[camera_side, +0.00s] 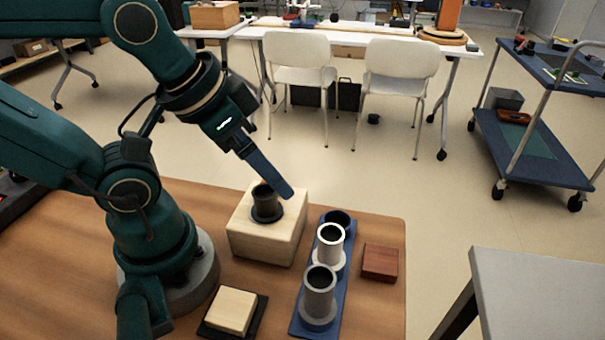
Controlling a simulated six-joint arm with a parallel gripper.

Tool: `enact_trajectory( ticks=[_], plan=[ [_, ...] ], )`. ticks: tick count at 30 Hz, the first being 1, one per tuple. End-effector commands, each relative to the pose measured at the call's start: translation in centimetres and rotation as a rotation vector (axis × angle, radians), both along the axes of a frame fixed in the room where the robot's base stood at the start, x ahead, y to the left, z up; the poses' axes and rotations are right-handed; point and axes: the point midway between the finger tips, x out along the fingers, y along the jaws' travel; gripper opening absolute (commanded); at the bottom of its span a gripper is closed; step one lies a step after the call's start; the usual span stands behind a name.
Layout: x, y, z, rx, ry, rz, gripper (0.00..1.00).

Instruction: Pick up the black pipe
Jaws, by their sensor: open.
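The black pipe (267,205), short and flanged at its base, stands upright on a pale wooden block (262,243). My gripper (277,188) comes down from the upper left, with a long blue finger reaching just above and beside the pipe's top, overlapping it in the picture. It is open and holds nothing. The other finger is mostly hidden, and I cannot tell whether either finger touches the pipe.
A blue rack (309,290) to the right holds a white pipe (330,241) and a grey pipe (320,291), with a dark round piece (338,218) at its far end. A reddish block (380,262) and a pale block (231,310) on a black base lie nearby.

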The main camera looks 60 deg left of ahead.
Motion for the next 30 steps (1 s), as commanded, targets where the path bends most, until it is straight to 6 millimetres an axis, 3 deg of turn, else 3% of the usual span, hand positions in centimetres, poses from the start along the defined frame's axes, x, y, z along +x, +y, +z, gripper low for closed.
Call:
enact_trajectory(
  ticks=[14,24,30],
  plan=[
    [-0.3,0.0,0.2,0.033,0.033,-0.059,0.59],
    [0.4,1.9,-1.0,0.076,0.368,-0.166,0.59],
    [0.9,2.7,-2.1,0.052,0.475,-0.149,0.59]
  ],
)
